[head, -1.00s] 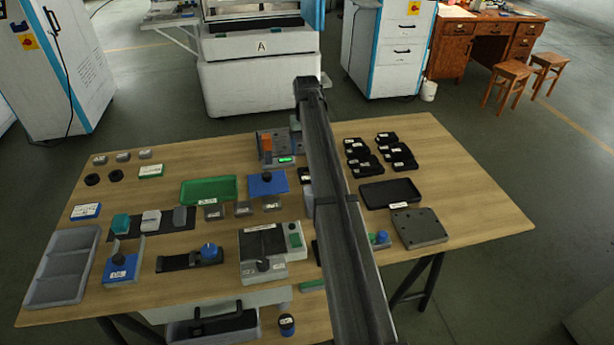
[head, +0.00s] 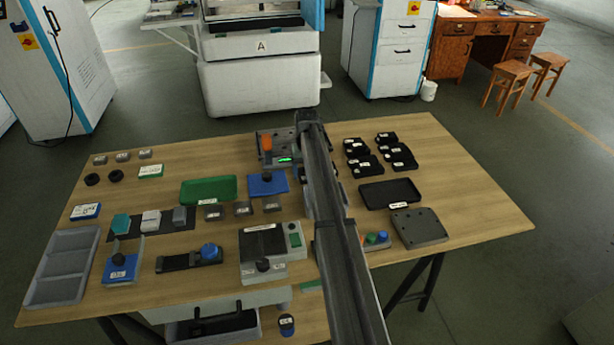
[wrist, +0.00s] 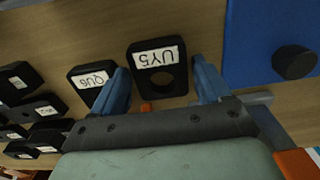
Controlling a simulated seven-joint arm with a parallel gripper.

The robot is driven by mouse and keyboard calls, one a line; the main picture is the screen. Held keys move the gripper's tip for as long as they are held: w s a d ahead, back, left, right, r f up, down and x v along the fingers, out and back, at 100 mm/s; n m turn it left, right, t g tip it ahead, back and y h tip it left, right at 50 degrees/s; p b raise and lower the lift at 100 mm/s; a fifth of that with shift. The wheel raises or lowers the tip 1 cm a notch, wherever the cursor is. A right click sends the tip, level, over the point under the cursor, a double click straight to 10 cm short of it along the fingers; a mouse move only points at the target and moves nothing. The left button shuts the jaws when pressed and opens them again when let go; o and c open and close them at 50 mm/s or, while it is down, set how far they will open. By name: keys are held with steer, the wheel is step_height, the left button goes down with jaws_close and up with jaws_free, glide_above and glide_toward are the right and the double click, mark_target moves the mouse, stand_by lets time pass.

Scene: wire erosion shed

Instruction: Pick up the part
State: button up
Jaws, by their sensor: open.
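A black plate-like part labelled UY5 (wrist: 156,68), with a round hole, lies flat on the wooden table between my fingertips in the wrist view. A similar black part labelled QU6 (wrist: 92,85) lies just left of it, beside my left finger. My gripper (wrist: 160,80) has its two blue fingers spread with nothing between them touching the part that I can see. I cannot tell the height of the fingertips above the table. In the head view my arm covers these two parts and most of the gripper.
A blue block with a black knob (wrist: 293,62) stands close to my right finger. Several more black parts (wrist: 30,115) lie at left, the same cluster as in the head view (head: 380,152). A black tray (head: 390,194) and grey plate (head: 418,227) lie right of my arm.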

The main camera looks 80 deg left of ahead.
steer(key=c, duration=1.2)
steer(key=shift+c, duration=0.2)
steer(key=shift+r, duration=0.1)
steer(key=shift+r, duration=0.55)
step_height(320, 180, up, 10)
steer(key=w+d, duration=0.1)
steer(key=d, duration=1)
steer(key=s+d, duration=0.1)
steer(key=d, duration=0.9)
steer(key=d+f, duration=0.1)
steer(key=d, duration=0.8)
steer(key=shift+s+d, duration=0.2)
steer(key=shift+s, duration=0.15)
steer(key=shift+d, duration=0.75)
steer(key=shift+f, duration=0.15)
